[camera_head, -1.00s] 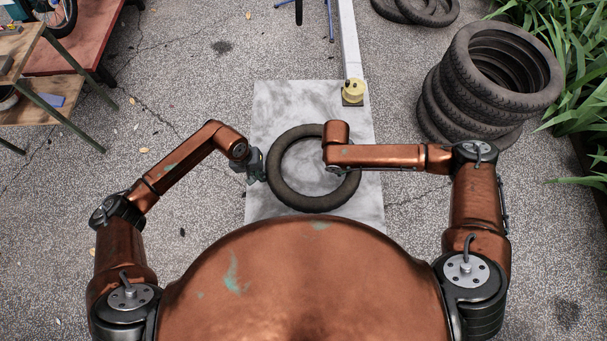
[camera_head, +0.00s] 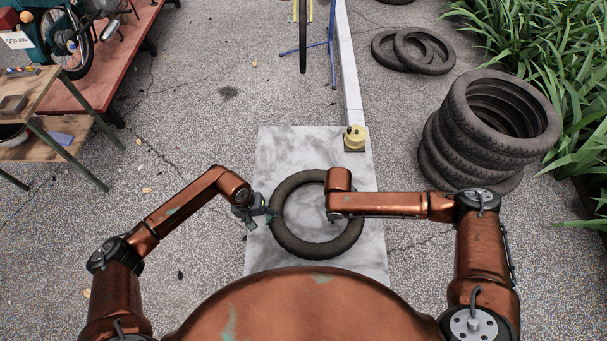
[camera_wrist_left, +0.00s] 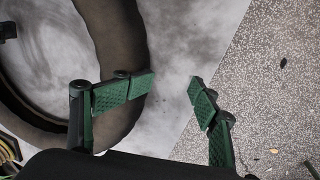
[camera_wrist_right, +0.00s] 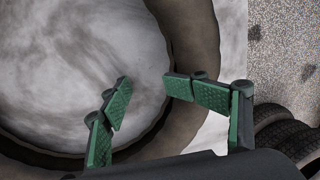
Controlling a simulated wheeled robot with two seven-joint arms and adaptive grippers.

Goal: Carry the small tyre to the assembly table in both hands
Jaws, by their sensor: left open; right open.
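The small tyre (camera_head: 315,250), a dark ring, lies flat on a pale marbled slab (camera_head: 285,150) in front of me. My left gripper (camera_head: 265,214) is open at the tyre's left edge. In the left wrist view its fingers (camera_wrist_left: 172,84) stand apart, one overlapping the tyre's outer wall (camera_wrist_left: 122,45), the other over the slab. My right gripper is hidden under its own arm in the head view. In the right wrist view its open fingers (camera_wrist_right: 147,88) show one over the tyre's hole, the other overlapping its wall (camera_wrist_right: 195,35). I cannot tell whether either touches.
A yellow piece (camera_head: 355,138) sits at the slab's far edge, by a long pale kerb (camera_head: 350,75). A tyre stack (camera_head: 500,110) stands at right, with flat tyres (camera_head: 425,50) behind. A wooden table (camera_head: 45,85) and a red platform (camera_head: 120,55) are at left. Paving between is mostly clear.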

